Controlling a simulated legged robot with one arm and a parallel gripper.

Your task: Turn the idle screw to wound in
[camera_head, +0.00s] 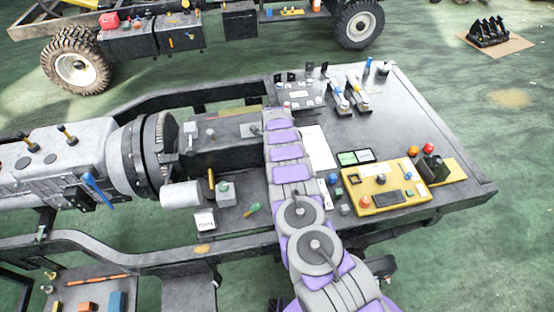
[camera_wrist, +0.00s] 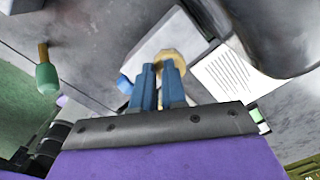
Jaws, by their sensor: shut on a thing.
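In the wrist view, my gripper (camera_wrist: 161,76) has its two blue fingers closed on a round brass knob, which I take for the idle screw (camera_wrist: 171,60). The knob shows just beyond the fingertips, beside a pale grey block (camera_wrist: 160,35). The fingers hide part of the knob, and its turn position cannot be read. In the head view, a grey block (camera_head: 226,196) stands on the chassis bench near an upright brass piece (camera_head: 211,178). My purple and grey arm reaches over the bench there, and the fingers cannot be made out.
A pale cylinder (camera_head: 181,195), a printed card (camera_head: 204,220) and a green-handled tool (camera_head: 252,209) are near the block. The card (camera_wrist: 232,78) and green handle (camera_wrist: 47,77) also show in the wrist view. A yellow panel (camera_head: 372,204) lies right of my arm.

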